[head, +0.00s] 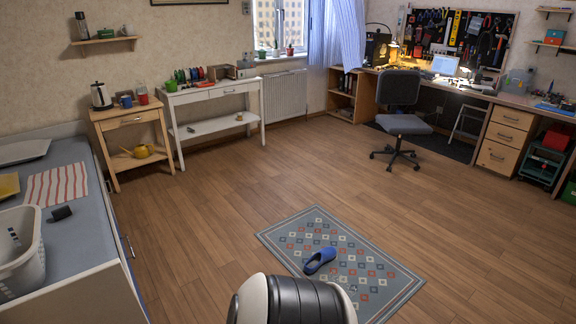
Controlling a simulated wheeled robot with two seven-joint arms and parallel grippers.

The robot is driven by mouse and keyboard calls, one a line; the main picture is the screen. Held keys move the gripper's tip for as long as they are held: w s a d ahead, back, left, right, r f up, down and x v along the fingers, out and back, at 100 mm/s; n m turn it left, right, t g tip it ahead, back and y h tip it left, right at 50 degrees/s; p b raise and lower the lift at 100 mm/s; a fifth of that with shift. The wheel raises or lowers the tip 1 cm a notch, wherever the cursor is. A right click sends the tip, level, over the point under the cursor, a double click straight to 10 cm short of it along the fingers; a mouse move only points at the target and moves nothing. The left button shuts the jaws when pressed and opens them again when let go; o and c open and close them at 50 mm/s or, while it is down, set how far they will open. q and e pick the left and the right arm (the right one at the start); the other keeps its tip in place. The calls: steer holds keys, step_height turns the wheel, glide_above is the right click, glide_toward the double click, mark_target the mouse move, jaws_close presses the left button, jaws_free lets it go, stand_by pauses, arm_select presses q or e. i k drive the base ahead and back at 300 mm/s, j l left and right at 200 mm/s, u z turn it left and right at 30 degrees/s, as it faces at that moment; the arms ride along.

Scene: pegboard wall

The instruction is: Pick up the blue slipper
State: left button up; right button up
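The blue slipper (319,261) lies on the patterned rug (284,243), on the wooden floor in the lower middle of the head view. It rests a little left of the rug's centre. Its darker opening faces up, and it sits just beyond a rounded white and black part of my own body at the bottom edge. That part covers the near left portion of the rug. Neither my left gripper nor my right gripper shows in this view. Nothing touches the slipper apart from the rug.
Open wooden floor (230,200) surrounds the rug. A grey counter (85,235) with a white basket (22,262) stands at the left. An office chair (402,122) stands beyond the rug at the workbench. Small tables (130,117) line the back wall.

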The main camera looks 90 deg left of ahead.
mark_target(323, 257)
steer(key=u, duration=2.5)
steer(key=i+z, duration=0.1)
steer(key=i, duration=0.3)
steer(key=i+j+z, duration=0.1)
steer(key=i, duration=0.3)
steer(key=i+j+z, duration=0.1)
steer(key=i, duration=0.3)
steer(key=j, duration=0.1)
